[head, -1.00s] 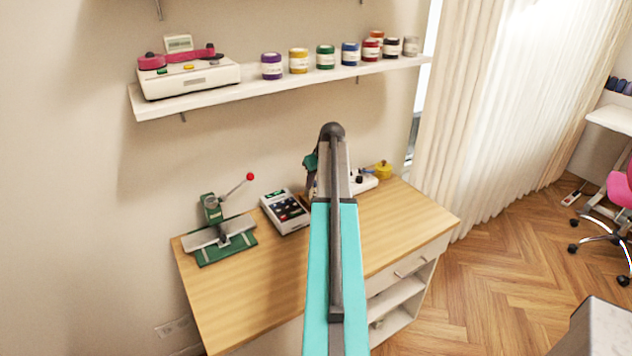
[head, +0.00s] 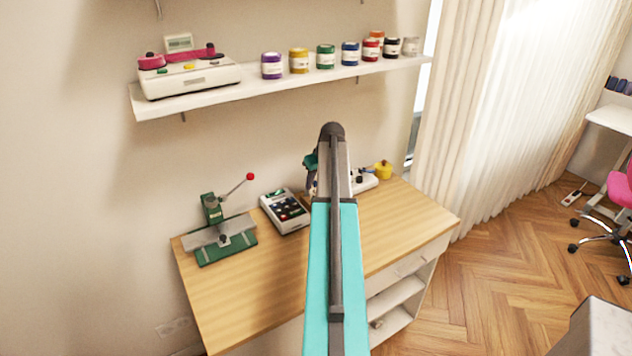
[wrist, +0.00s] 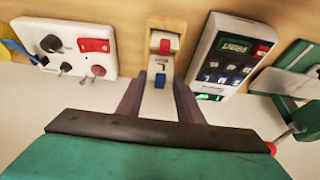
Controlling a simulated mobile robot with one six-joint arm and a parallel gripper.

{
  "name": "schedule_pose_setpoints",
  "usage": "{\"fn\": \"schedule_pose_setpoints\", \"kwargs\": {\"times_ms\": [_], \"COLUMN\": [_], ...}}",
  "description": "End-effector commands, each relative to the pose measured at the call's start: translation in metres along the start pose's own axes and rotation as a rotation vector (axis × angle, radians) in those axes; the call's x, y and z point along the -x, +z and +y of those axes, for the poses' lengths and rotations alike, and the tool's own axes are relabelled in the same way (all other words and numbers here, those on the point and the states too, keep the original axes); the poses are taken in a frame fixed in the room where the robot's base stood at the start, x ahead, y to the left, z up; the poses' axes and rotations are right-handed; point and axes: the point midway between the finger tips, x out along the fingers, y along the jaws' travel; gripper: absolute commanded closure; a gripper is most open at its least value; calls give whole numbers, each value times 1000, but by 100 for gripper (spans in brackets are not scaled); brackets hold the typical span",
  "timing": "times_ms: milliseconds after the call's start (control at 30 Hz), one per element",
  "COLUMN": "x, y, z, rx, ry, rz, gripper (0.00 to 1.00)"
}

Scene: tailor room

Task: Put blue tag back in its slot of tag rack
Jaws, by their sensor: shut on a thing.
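In the wrist view my gripper (wrist: 160,86) has its two fingers on either side of the small blue tag (wrist: 160,79) and is shut on it. The pale tag rack (wrist: 155,40) stands just beyond the fingertips, with a red tag (wrist: 165,46) on it. The blue tag lines up with the rack; I cannot tell whether they touch or whether the tag is in a slot.
A white box with knobs (wrist: 70,62) stands left of the rack in the wrist view. A keypad device (wrist: 228,58) stands close on the right, also seen in the head view (head: 286,211). A green press (head: 221,240) is further left there. The wooden tabletop's front is clear.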

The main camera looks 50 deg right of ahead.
Motion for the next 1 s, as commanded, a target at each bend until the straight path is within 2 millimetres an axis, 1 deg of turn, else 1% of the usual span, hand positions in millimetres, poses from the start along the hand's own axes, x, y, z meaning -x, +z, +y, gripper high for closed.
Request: {"fn": "schedule_pose_setpoints", "kwargs": {"times_ms": [1000], "x": [-19], "y": [8], "z": [0], "rx": [0], "ry": [0], "rz": [0], "gripper": [91]}}
